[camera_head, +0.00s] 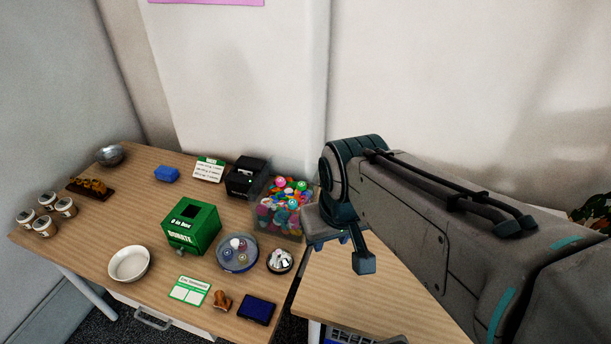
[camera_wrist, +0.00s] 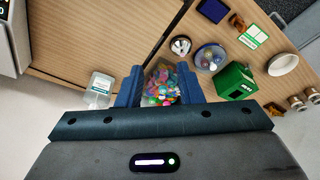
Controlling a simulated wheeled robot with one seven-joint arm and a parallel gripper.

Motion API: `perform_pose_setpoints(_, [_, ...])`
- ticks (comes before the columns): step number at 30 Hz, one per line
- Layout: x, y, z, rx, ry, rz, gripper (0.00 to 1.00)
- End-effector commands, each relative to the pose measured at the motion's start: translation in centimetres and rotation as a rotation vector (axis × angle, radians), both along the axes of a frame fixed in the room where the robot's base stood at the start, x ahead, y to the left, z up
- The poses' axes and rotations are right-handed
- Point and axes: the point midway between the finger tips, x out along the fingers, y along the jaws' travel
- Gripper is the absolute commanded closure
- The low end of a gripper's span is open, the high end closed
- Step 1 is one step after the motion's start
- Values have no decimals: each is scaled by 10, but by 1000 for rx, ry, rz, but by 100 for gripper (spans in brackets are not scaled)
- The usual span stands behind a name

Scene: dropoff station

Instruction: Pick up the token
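I cannot make out a single piece that is clearly the token. A clear bin (camera_head: 262,222) of many small coloured pieces (camera_head: 287,200) stands at the table's right edge. In the wrist view the coloured pieces (camera_wrist: 160,88) appear between my fingers, farther off. My gripper (camera_wrist: 160,68) is open, with its two blue fingers apart and nothing held. In the head view my arm comes in from the right and its end is beside the bin, to the right. A green donation box (camera_head: 190,228) with a slot on top stands left of the bin.
A round tray (camera_head: 238,252) with small items, a bowl of silvery pieces (camera_head: 280,261), a white bowl (camera_head: 129,264) and a blue pad (camera_head: 256,309) stand near. A black device (camera_head: 245,178) is behind. A lower wooden surface (camera_head: 345,300) lies right. A clear container (camera_wrist: 99,90) is left of my fingers.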

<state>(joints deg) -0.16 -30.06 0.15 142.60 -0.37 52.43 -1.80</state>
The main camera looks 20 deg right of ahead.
Motion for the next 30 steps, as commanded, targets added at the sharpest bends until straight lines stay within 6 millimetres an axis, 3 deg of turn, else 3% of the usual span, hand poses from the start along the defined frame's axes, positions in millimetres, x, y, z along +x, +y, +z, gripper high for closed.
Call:
perform_pose_setpoints(5, [38,5,0,-89,49,199,67])
perform_pose_setpoints(14, [144,11,-10,-299,200,687,67])
perform_pose_setpoints(24, [260,40,-59,-461,388,1223,67])
perform_pose_setpoints(30, [301,53,-87,-504,470,1427,67])
